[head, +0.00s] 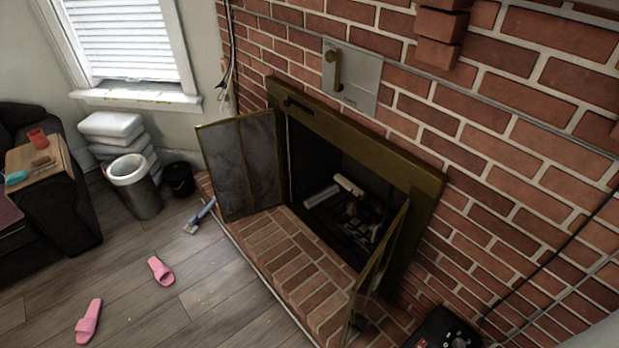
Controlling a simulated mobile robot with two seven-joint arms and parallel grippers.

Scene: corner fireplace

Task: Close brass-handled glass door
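The fireplace has a brass-coloured frame (370,150) set in the brick wall. Its left glass door (242,165) is folded in panels and stands swung open out over the brick hearth. Its right glass door (372,270) also stands open, seen nearly edge-on at the right of the opening. I cannot make out the brass handles clearly. The firebox behind is dark, with pale logs (335,192) inside. Neither of my grippers shows in the head view.
The raised brick hearth (285,250) juts out below the opening. A dark device with knobs (440,330) sits at the lower right. A metal bin (135,185), a black bucket (180,179) and pink slippers (160,270) are on the left. Wood floor before the hearth is mostly clear.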

